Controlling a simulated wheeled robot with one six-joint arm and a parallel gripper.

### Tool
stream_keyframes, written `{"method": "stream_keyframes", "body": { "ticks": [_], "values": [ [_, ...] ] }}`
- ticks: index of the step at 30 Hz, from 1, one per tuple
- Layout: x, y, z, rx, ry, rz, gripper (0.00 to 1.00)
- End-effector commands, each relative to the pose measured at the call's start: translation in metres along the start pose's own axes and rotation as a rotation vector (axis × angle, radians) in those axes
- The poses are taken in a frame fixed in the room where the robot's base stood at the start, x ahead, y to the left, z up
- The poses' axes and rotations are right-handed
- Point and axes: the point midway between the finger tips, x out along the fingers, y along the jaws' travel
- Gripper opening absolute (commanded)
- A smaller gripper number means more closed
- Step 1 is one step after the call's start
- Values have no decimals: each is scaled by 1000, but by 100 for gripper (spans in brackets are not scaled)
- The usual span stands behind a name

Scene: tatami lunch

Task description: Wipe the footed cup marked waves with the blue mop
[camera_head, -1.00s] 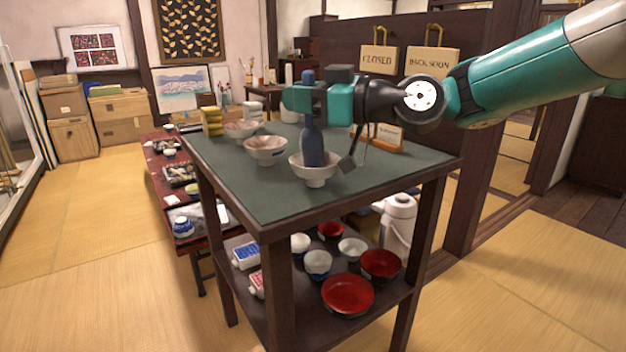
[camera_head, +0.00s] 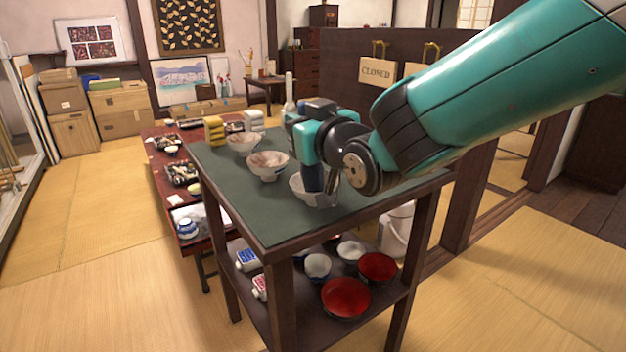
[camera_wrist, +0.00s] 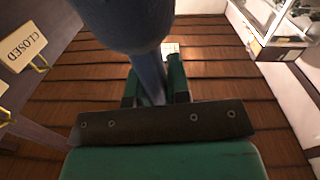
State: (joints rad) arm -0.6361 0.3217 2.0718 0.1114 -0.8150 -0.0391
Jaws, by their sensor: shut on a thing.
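The blue mop (camera_head: 312,178) is a dark blue upright thing. My gripper (camera_head: 312,152) is shut on it, over the front right of the green-topped stand. The wrist view shows its blue shaft (camera_wrist: 147,72) between my fingers (camera_wrist: 155,90). The mop's lower end is inside a white footed bowl (camera_head: 299,187), partly hidden by my wrist; contact with its inner wall cannot be told. A second footed bowl (camera_head: 267,166), brownish inside, stands to its left, and a third (camera_head: 242,142) is farther back. Wave marks cannot be made out on any of them.
Yellow (camera_head: 214,131) and white (camera_head: 254,121) stacked blocks stand at the stand's back left. The lower shelf holds red bowls (camera_head: 346,297), white bowls (camera_head: 317,265) and small boxes. A low table (camera_head: 160,170) is beyond. The front green top (camera_head: 262,215) is clear.

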Motion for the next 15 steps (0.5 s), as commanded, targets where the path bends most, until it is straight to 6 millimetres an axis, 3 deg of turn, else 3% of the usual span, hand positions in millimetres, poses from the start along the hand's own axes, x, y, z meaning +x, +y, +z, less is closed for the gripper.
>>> {"method": "stream_keyframes", "body": {
  "ticks": [6, 15],
  "values": [
    [-1, -5, 12, -3, -15, 110, 0],
    [-3, -4, 11, 4, -36, 330, 0]
  ]
}}
